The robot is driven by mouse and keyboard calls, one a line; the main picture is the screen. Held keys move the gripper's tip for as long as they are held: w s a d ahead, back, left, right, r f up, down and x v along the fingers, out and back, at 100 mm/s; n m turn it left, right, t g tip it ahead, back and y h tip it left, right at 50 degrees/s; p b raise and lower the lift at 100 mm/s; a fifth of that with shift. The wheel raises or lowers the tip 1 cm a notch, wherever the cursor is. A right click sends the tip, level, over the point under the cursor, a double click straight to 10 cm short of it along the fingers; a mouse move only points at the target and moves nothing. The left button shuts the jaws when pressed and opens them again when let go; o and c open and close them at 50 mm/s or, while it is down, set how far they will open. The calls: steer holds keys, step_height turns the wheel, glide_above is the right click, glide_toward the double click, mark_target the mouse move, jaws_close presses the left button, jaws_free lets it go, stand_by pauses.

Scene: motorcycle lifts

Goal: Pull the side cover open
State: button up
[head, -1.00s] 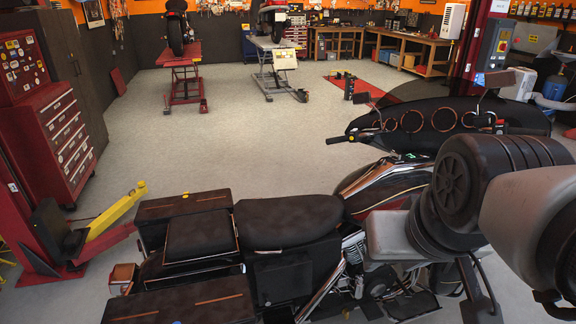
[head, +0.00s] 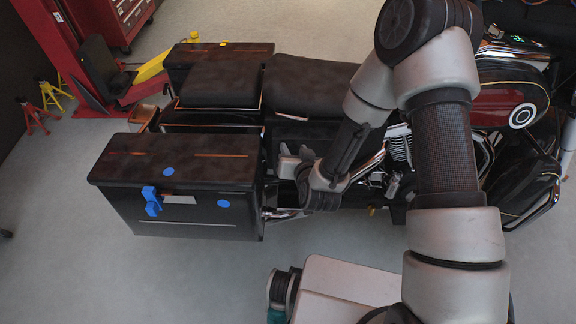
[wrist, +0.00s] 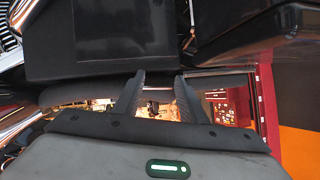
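The black side cover (head: 291,133) is below the seat of the motorcycle (head: 310,85), partly hidden by my gripper. It appears as a flat dark panel (wrist: 105,38) in the upper left of the wrist view, with no visible opening. My gripper (head: 288,160) is beside the bike, close to the cover. In the wrist view, its two dark fingers (wrist: 160,78) are apart with nothing seen between them. Their tips are near the panel's edge; I cannot tell whether they touch it.
A black saddlebag (head: 190,185) with a blue latch and blue dots is left of my gripper. Chrome pipes and the engine (head: 398,145) are to the right. A red lift post (head: 60,50) stands behind at left. Floor in front of the saddlebag is clear.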

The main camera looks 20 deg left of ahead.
steer(key=s+f+m+t+h+b, duration=0.15)
steer(key=s+f+b, duration=0.35)
steer(key=s+f, duration=0.85)
steer(key=b+x, duration=0.3)
steer(key=x, duration=1.6)
steer(key=shift+w+d+m+t+b, duration=0.15)
steer(key=shift+w+m+t+b, duration=0.15)
steer(key=shift+w+m+t, duration=0.25)
steer(key=shift+r+y, duration=0.15)
steer(key=shift+y, duration=0.1)
jaws_close()
